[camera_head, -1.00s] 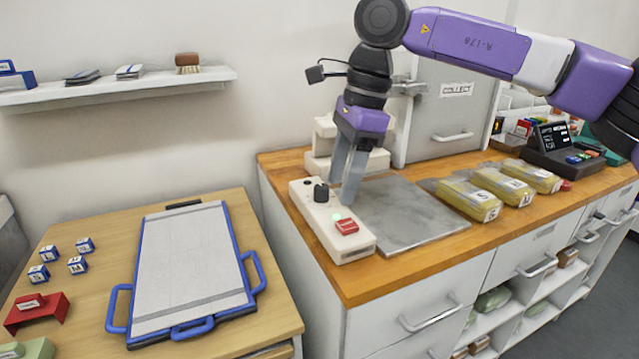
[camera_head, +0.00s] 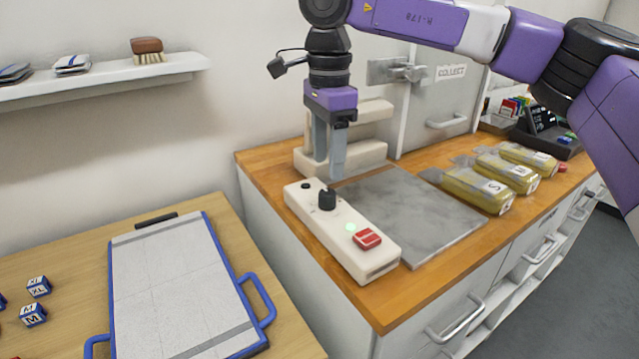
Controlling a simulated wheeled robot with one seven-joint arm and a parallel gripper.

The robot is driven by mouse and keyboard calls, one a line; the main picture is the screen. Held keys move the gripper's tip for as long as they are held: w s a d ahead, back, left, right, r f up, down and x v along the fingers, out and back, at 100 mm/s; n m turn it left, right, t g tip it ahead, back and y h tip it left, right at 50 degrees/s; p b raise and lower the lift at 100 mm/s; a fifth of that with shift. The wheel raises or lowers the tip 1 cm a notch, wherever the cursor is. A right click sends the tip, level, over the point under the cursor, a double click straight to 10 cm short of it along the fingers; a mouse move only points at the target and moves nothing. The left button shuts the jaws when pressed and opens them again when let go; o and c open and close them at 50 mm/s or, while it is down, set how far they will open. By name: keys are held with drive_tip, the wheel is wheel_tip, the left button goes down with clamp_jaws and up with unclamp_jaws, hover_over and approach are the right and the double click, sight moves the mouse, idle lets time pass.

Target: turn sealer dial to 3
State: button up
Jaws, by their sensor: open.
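The sealer's control box (camera_head: 345,238) is a long cream block at the left edge of the wooden counter. It bears a black dial (camera_head: 327,199), a lit green lamp (camera_head: 351,228) and a red button (camera_head: 367,238). The dial's numbers and pointer are too small to read. My gripper (camera_head: 328,171) points down, open and empty, with its grey fingers just above and behind the dial. I cannot tell whether a fingertip touches the dial. The cream sealer body (camera_head: 352,152) stands behind my gripper and is partly hidden by it.
A grey plate (camera_head: 415,215) lies right of the control box. Yellow packs (camera_head: 480,188) lie further right, before a dark terminal (camera_head: 545,130). A grey cabinet marked COLLECT (camera_head: 450,95) stands behind. A lower table at left holds a blue-framed board (camera_head: 175,285) and small cubes (camera_head: 36,300).

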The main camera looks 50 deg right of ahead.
sight(327, 192)
wheel_tip(327, 192, down, 7)
drive_tip(key=shift+r, duration=0.15)
clamp_jaws()
idle(0.4)
